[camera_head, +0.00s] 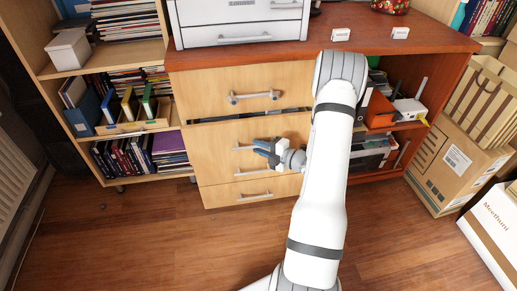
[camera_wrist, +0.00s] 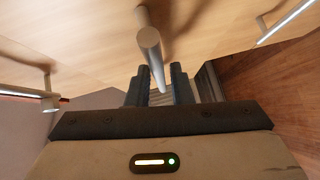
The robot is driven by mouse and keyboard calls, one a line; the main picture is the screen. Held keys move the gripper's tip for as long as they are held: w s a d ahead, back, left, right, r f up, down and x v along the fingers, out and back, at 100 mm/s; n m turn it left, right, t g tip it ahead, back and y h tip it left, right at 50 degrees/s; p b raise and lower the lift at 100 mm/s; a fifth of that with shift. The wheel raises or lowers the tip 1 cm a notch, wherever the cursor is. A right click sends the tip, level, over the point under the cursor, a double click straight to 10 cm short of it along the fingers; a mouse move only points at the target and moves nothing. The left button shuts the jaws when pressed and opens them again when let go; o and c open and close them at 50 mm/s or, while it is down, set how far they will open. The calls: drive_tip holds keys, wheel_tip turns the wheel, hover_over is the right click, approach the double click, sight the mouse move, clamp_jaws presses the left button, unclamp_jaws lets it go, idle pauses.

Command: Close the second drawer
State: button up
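The light wood chest has its second drawer (camera_head: 216,140) pulled out a little. A dark gap with contents shows above its front, below the closed-looking top drawer (camera_head: 205,92). My gripper (camera_head: 262,150), with blue-grey fingers, is at the second drawer's front, by its metal handle (camera_head: 240,148). In the wrist view my gripper (camera_wrist: 160,85) has its two fingers apart, with a grey bar handle (camera_wrist: 150,45) reaching between them. Gaps seem to show beside the bar; contact cannot be told. My arm hides the drawer's right part in the head view.
A bottom drawer (camera_head: 222,195) sits below. Shelves with books (camera_head: 125,160) stand at left. A red-brown cabinet side (camera_head: 440,75) with open shelves is at right, beside cardboard boxes (camera_head: 450,165). The wood floor (camera_head: 160,235) in front is clear.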

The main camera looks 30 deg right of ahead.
drive_tip(key=shift+w+a+f, duration=0.1)
drive_tip(key=shift+w+a, duration=0.25)
drive_tip(key=shift+w, duration=0.25)
clamp_jaws()
